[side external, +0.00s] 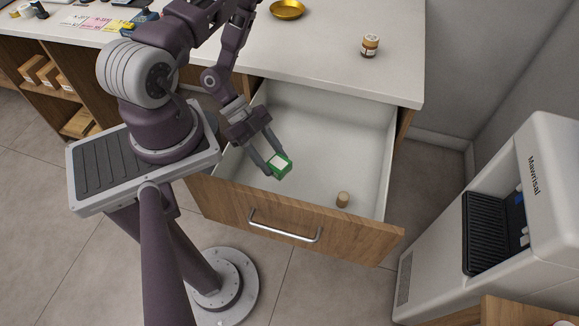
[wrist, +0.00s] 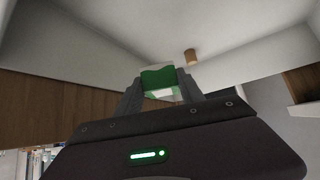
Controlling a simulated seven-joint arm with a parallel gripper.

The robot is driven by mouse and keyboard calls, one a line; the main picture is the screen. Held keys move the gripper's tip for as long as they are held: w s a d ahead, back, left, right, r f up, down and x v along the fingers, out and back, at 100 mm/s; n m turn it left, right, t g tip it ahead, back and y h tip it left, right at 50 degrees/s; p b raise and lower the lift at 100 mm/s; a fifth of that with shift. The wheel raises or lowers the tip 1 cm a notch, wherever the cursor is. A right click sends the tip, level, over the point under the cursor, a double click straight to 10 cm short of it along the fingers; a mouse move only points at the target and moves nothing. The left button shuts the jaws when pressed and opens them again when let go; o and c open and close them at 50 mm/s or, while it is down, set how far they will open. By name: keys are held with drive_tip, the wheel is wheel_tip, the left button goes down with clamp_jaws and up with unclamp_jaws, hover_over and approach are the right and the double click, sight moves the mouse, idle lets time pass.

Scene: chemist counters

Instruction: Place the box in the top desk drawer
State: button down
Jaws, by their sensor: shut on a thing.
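The box (side external: 281,169) is small, green and white. My gripper (side external: 272,163) is shut on it, with one finger on each side. In the side external view the box appears over the open top desk drawer (side external: 300,125), on its left half near the front panel; I cannot tell its exact height above the drawer floor. The drawer is pulled well out, with a white interior, a wooden front and a metal handle (side external: 284,232). In the wrist view the box (wrist: 160,80) sits between my fingertips, with the white drawer interior beyond it.
A small brown cylinder, like a cork (side external: 343,199), stands in the drawer near the front right; it also shows in the wrist view (wrist: 191,57). A white machine (side external: 500,220) stands at right.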

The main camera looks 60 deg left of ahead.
wheel_tip(320, 180, down, 6)
drive_tip(key=shift+r, duration=0.1)
drive_tip(key=shift+f, duration=0.5)
drive_tip(key=shift+f, duration=0.1)
drive_tip(key=c, duration=0.7)
unclamp_jaws()
drive_tip(key=shift+f, duration=0.1)
drive_tip(key=v, duration=1.3)
drive_tip(key=shift+w+d+r, duration=0.15)
drive_tip(key=shift+d+r, duration=0.25)
